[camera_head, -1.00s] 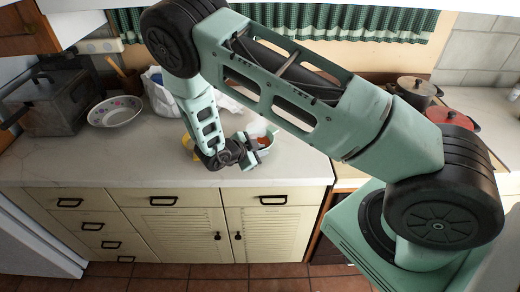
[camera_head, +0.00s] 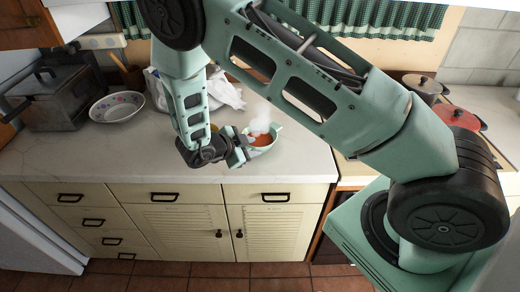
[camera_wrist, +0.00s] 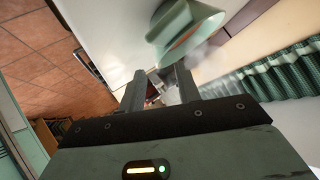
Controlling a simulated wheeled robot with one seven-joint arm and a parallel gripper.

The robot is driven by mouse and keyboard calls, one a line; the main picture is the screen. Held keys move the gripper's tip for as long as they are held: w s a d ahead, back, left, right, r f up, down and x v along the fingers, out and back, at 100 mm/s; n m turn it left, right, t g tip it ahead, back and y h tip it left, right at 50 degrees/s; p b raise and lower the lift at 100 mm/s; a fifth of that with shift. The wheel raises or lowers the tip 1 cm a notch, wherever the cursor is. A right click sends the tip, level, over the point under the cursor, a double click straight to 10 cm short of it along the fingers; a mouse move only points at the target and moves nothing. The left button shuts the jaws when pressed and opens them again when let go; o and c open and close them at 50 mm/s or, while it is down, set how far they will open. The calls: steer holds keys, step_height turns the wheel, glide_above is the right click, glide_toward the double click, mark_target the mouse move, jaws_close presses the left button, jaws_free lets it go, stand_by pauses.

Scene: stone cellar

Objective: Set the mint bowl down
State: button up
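The mint bowl (camera_head: 268,149) stands upright on the pale counter (camera_head: 300,165), near its front edge, with steaming red-orange food in it. In the wrist view the bowl (camera_wrist: 190,38) is just past the fingertips, with steam beside its rim. My gripper (camera_head: 241,148) is at the bowl's left side, low over the counter. In the wrist view its two fingers (camera_wrist: 160,84) are apart, with background showing between them. The bowl is not between them. Whether a finger still touches the bowl, I cannot tell.
A patterned white bowl (camera_head: 117,106) and a dark metal box (camera_head: 55,100) stand on the left of the counter. A white bag (camera_head: 225,93) lies behind my forearm. A red pot (camera_head: 459,118) and a brown-lidded pot (camera_head: 422,86) are at the right. The front-left counter is clear.

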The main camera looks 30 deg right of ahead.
steer(key=w+a+r+n+t+y+b, duration=0.1)
steer(key=w+a+r+n+t+y, duration=0.25)
steer(key=a, duration=0.55)
steer(key=a+r+n+t+y, duration=0.2)
steer(key=a+r+n+y, duration=0.35)
steer(key=a, duration=0.35)
steer(key=s+a+r+n+g+y, duration=0.1)
steer(key=s+a+r+n+y, duration=0.45)
steer(key=a, duration=0.25)
steer(key=s+a+r+n+g+y, duration=0.15)
steer(key=s+r+n+g, duration=0.25)
steer(key=s+n, duration=0.65)
steer(key=s+d+n+g+h, duration=0.2)
steer(key=s+d+n+h, duration=0.2)
steer(key=s+d, duration=0.6)
steer(key=s, duration=0.4)
steer(key=shift+r+n, duration=0.3)
steer(key=shift+n, duration=0.1)
steer(key=shift+g, duration=0.25)
